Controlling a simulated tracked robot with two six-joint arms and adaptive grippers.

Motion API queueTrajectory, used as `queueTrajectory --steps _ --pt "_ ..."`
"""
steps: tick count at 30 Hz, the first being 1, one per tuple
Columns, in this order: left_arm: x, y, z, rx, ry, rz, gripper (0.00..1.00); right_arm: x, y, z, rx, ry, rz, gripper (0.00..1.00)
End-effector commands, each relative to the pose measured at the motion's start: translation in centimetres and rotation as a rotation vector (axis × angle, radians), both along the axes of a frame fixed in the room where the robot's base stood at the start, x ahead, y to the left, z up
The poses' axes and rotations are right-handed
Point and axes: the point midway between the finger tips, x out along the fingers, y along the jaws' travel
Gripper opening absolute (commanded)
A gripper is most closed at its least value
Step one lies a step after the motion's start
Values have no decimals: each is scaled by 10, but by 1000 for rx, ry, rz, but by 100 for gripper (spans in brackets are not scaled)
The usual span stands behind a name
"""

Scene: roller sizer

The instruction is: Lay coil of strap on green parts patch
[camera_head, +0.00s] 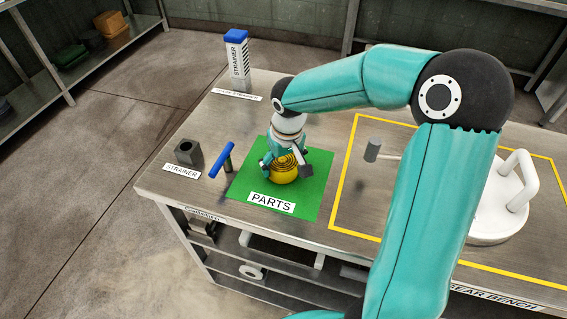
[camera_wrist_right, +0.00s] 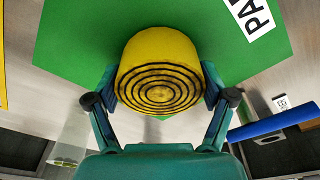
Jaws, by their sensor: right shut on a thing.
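The coil of strap (camera_head: 284,172) is yellow with dark spiral rings. It is over the green parts patch (camera_head: 309,200), behind the PARTS label (camera_head: 272,203). My right gripper (camera_head: 284,168) reaches down from above and is shut on the coil. In the right wrist view the coil (camera_wrist_right: 160,75) sits between the two fingers, with the green patch (camera_wrist_right: 80,35) behind it. I cannot tell for sure whether the coil touches the patch. My left gripper is not in view.
A blue-handled tool (camera_head: 222,160) stands just left of the patch, near a dark metal block (camera_head: 188,153). A blue-topped strainer box (camera_head: 237,60) stands at the back. A grey-headed hammer-like tool (camera_head: 373,150) and a white handled lid (camera_head: 497,215) are to the right.

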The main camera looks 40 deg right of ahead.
Motion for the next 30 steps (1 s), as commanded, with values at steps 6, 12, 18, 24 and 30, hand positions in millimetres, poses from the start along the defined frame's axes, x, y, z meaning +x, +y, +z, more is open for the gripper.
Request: queueTrajectory --steps 6,12,18,24,30 --pt "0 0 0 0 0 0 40 0 0 -3 -1 -2 0 43" --pt "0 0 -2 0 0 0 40 1 0 -5 -1 -2 1 86" --pt "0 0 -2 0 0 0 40 1 1 -4 0 -1 1 100" --pt "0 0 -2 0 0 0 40 1 1 -4 -1 -1 2 100" --pt "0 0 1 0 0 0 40 0 1 7 -1 -4 1 100"
